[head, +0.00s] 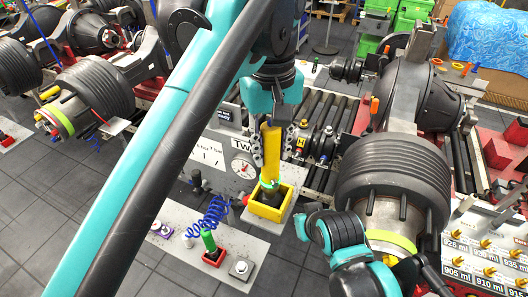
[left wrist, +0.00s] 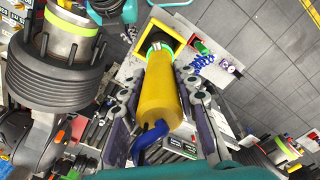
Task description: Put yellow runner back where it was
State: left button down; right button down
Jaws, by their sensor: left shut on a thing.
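The yellow runner (head: 271,150) is a yellow cylinder with a green ring near its lower end. My left gripper (head: 272,137) is shut on its body and holds it nearly upright. Its lower end is at the opening of a yellow square holder (head: 258,209) on a grey plate; I cannot tell how deep it sits. In the left wrist view the runner (left wrist: 160,92) lies between both fingers, with a blue hooked part at its near end, and the holder (left wrist: 153,30) is beyond it. My right arm shows at the lower middle; its fingers cannot be made out.
A green tool (head: 209,241) with a coiled blue hose stands on a red base left of the holder. A large black ribbed hub (head: 392,180) is at right. A panel with a dial (head: 243,165) stands behind the holder. Grey floor is open at lower left.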

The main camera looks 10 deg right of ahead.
pick_arm(q)
jog(key=shift+s+d, duration=0.15)
jog(key=shift+d, duration=0.05)
jog(key=c, duration=1.2)
grip_release()
jog(key=shift+s+d, duration=0.1)
jog(key=shift+s, duration=0.05)
jog(key=shift+o, duration=0.2)
jog(key=shift+w+a, duration=0.2)
jog(key=shift+s+d+r, duration=0.1)
jog(key=shift+r, duration=0.4)
notch_tip(320, 180, up, 11)
jog(key=p, duration=0.3)
jog(key=shift+r, duration=0.1)
jog(key=w+a+f+t+h, duration=0.1)
jog(key=w+a+f+t, duration=0.35)
jog(key=a+f, duration=0.95)
jog(key=s+a+f+t, duration=0.1)
jog(key=a+f, duration=0.3)
jog(key=f, duration=0.3)
jog(key=s+a+f+m, duration=0.1)
jog(key=a+f, duration=0.3)
jog(key=f, duration=0.4)
jog(key=s+a+f+t+y, duration=0.1)
jog(key=s+a+f, duration=0.2)
jog(key=a+f, duration=0.2)
notch_tip(320, 180, down, 2)
jog(key=shift+s+f+m+t, duration=0.15)
jog(key=shift+f+m+t, duration=0.05)
jog(key=shift+m+t, duration=0.2)
